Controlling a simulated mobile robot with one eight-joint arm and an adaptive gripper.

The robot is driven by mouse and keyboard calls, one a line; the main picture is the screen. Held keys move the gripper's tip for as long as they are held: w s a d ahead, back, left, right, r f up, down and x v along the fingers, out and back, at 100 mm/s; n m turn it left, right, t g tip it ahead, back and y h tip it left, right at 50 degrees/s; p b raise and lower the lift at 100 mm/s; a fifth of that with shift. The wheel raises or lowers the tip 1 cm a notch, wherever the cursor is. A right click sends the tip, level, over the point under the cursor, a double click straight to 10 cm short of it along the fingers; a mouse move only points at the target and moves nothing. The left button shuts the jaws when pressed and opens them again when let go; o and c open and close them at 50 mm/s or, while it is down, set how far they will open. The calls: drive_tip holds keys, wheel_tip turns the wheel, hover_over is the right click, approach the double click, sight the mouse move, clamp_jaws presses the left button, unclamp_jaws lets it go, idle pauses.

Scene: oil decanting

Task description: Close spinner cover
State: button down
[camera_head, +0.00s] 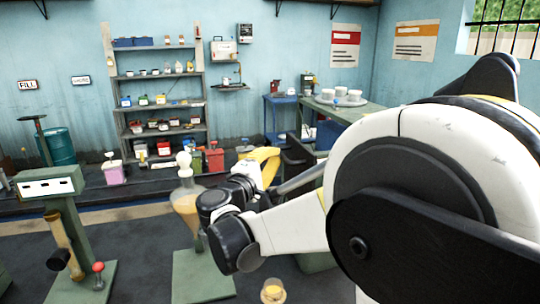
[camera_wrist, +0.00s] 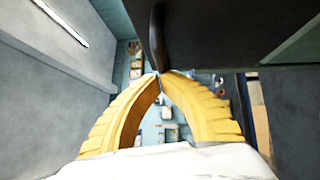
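My gripper (camera_head: 272,152) reaches out beyond my arm in the head view, its yellow fingers beside a dark, boxy piece (camera_head: 298,158) that may be the spinner or its cover. My arm hides much of that area. In the wrist view my fingers (camera_wrist: 160,75) come together at their tips. A dark, narrow bar (camera_wrist: 157,38) ends right at the tips, beside a large dark panel (camera_wrist: 225,30) that may be the cover. I cannot tell whether the tips touch the bar or hold anything thin.
A flask of amber liquid (camera_head: 187,205) stands left of my arm on a green stand. A green-and-wood device (camera_head: 55,190) is at the left. Shelves (camera_head: 160,105) and a green table (camera_head: 370,110) stand behind. A grey wall-like surface (camera_wrist: 50,90) fills the wrist view's left side.

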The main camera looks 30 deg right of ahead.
drive_tip(key=s+d+m+g+y+p, duration=0.1)
drive_tip(key=s+d+m+y+p, duration=0.15)
drive_tip(key=d+p, duration=0.35)
drive_tip(key=s+d+m+g+y+p, duration=0.1)
drive_tip(key=s+d+m+y+p, duration=0.15)
drive_tip(key=d, duration=0.65)
drive_tip(key=s+d+f+m+y+b, duration=0.2)
drive_tip(key=d+f+y, duration=0.3)
drive_tip(key=d+f, duration=0.4)
drive_tip(key=shift+d+f+m, duration=0.3)
drive_tip(key=shift+f+m, duration=0.2)
drive_tip(key=shift+f, duration=0.8)
